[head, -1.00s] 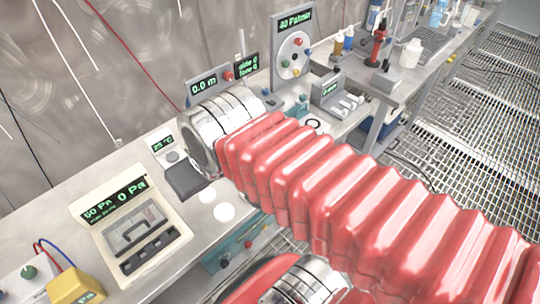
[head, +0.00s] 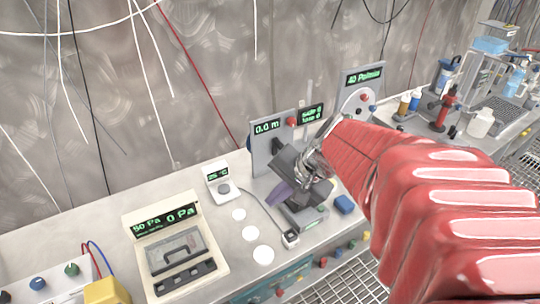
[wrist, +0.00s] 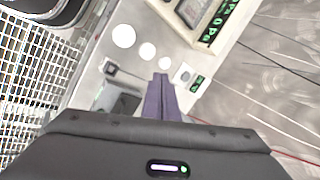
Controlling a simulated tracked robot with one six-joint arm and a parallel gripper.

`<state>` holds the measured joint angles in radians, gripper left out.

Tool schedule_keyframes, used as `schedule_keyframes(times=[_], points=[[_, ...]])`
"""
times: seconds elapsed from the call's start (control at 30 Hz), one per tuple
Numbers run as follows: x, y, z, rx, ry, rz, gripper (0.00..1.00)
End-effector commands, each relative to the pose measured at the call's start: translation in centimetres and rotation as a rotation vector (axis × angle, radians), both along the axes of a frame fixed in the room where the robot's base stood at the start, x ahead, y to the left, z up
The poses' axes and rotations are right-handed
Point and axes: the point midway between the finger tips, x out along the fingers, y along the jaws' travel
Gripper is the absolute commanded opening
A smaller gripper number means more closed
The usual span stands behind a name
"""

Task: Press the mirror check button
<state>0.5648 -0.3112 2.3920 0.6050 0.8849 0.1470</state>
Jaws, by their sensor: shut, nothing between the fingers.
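No label reading "mirror check" is legible. A small white instrument (head: 222,184) with a green display and a round grey button (head: 224,188) stands on the bench left of my gripper. In the wrist view that button (wrist: 184,75) shows just right of my fingertips. My gripper (head: 277,197) is shut and empty, its purple fingers pointing down-left above the bench. The fingers also show in the wrist view (wrist: 160,78). A gap to the button is visible in both views. My gripper and arm hide part of the bench and panels behind.
A pressure meter (head: 172,245) stands front left. Several white discs (head: 250,233) lie on the bench (head: 110,222).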

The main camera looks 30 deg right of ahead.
Motion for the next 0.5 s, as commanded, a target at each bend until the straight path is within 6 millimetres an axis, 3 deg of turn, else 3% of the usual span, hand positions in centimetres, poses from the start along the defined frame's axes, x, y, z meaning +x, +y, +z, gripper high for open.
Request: schedule_keyframes(times=[0.23,0.5], points=[[1.8,-6.9,-2.0,0.237,-0.002,-0.367,0.00],[2.0,-15.3,-4.2,0.472,-0.041,-0.747,0.00]])
